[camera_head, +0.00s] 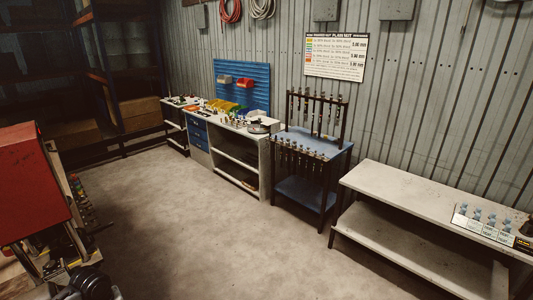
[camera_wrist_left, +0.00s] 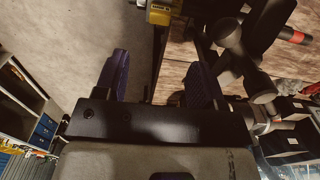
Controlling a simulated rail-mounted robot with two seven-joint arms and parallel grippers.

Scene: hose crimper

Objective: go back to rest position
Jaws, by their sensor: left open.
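My left gripper (camera_wrist_left: 157,78) shows in the left wrist view with its two dark fingers well apart. Nothing is visible between the fingertips. A wooden surface (camera_wrist_left: 183,80) with dark metal parts (camera_wrist_left: 255,40) lies beyond and to the right of the fingers; I cannot tell how far away it is. In the head view, dark rounded parts show at the bottom left edge, and I cannot tell whether they belong to my arm. My right gripper is in neither view.
A red machine (camera_head: 32,180) stands at the left. Along the wall stand a workbench (camera_head: 228,130) with coloured bins, a blue hose rack (camera_head: 308,145) and a long pale bench (camera_head: 405,193) bearing a labelled tray (camera_head: 482,228). The concrete floor (camera_head: 205,225) between is clear.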

